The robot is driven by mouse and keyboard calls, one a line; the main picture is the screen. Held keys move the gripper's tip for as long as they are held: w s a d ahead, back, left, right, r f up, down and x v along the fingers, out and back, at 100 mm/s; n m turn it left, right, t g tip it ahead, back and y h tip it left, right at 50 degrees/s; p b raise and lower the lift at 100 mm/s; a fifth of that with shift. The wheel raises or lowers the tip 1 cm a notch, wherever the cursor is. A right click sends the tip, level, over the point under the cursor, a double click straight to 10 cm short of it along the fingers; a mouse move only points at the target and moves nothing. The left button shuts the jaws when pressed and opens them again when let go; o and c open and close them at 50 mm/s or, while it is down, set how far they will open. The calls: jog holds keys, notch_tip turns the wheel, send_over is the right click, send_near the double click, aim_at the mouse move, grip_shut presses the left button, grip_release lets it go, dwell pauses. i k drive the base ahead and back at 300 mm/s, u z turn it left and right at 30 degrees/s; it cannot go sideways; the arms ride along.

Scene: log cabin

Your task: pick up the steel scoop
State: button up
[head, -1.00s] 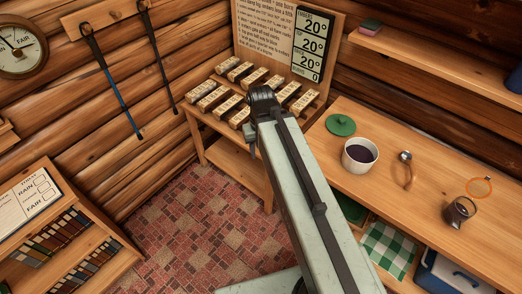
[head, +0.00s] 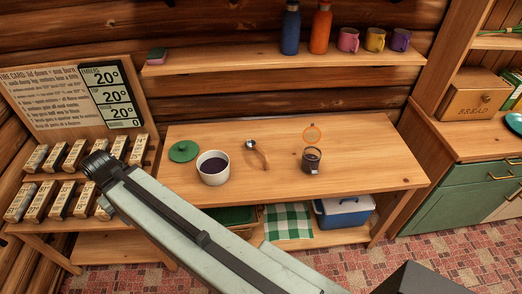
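The steel scoop (head: 251,146) lies on the wooden counter (head: 370,165) in the head view. Its round metal end points to the back left, and its wooden handle points to the front right. It lies between a white pot with dark contents (head: 213,168) and a small glass jar (head: 312,160), apart from both. My arm crosses the lower left of the view, with a dark joint over the block rack. My gripper itself does not show.
A green lid (head: 184,151) lies behind the pot, and an orange-rimmed disc (head: 313,134) is behind the jar. A shelf (head: 220,62) above holds bottles and mugs. A blue-and-white cooler (head: 345,210) stands below. The counter's right part is clear.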

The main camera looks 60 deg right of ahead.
aim_at(250, 145)
jog(key=z, duration=1.55)
jog(key=k, duration=0.3)
jog(key=u, duration=3.7)
jog(key=k, duration=1.55)
jog(key=z, duration=0.3)
